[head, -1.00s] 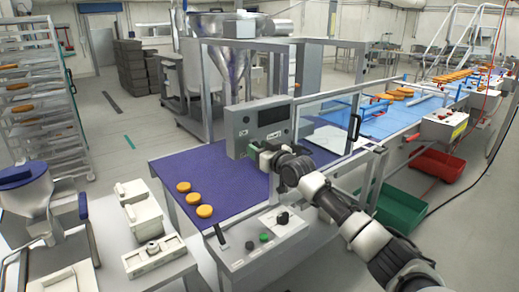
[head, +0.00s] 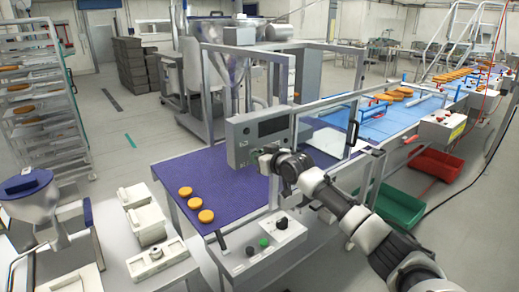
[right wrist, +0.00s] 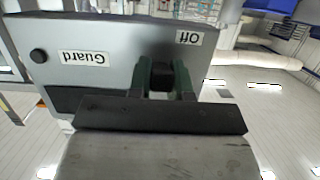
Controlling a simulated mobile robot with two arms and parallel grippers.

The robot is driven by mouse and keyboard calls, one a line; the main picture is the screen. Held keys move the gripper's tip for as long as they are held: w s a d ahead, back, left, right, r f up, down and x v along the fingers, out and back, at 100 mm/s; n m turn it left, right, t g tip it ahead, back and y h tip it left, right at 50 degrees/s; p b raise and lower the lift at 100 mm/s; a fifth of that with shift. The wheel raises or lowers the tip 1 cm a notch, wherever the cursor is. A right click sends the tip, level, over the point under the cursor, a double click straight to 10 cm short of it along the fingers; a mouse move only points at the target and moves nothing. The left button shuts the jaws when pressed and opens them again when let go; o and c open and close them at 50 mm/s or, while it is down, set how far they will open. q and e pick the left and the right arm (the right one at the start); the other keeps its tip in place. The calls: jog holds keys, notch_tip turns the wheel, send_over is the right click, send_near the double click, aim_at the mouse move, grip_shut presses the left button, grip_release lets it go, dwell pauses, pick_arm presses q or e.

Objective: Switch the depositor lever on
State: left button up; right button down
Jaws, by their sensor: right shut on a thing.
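The grey control box (head: 240,132) with a dark screen stands on the frame above the purple belt. In the right wrist view its face (right wrist: 112,50) appears upside down, with a "Guard" label and an "Off" label. My right gripper (right wrist: 166,76) is at the box face beside the "Off" label, its green fingers shut on a small dark part that looks like the lever. The fingers hide most of this part. In the head view my right gripper (head: 265,160) is at the lower right of the box. My left gripper is not in view.
Orange rounds (head: 194,203) lie on the purple belt (head: 225,185). A lower panel (head: 262,247) with a black lever, a green button and a black knob is in front. A clear guard and metal frame (head: 325,110) stand right of the box. Red and green crates lie below the blue conveyor.

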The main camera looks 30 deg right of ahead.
jog(key=shift+r+g+p, duration=0.8)
jog(key=shift+g+p, duration=0.1)
jog(key=shift+p, duration=0.35)
jog(key=shift+w+r+g+p, duration=0.1)
jog(key=shift+g+p, duration=0.45)
jog(key=shift+g, duration=0.35)
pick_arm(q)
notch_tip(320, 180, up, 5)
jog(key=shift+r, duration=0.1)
pick_arm(e)
jog(key=g, duration=0.3)
jog(key=r+g, duration=0.1)
jog(key=g, duration=0.1)
jog(key=shift+w+a, duration=0.1)
jog(key=shift+w, duration=0.25)
jog(key=shift+g, duration=0.4)
jog(key=c, duration=1)
grip_release()
jog(key=shift+c, duration=0.2)
pick_arm(q)
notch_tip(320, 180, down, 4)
jog(key=b, duration=0.4)
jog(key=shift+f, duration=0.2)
pick_arm(e)
jog(key=a+v, duration=0.1)
jog(key=v, duration=0.9)
jog(key=shift+s+d+r, duration=0.2)
jog(key=shift+d+r, duration=0.15)
jog(key=shift+r, duration=0.05)
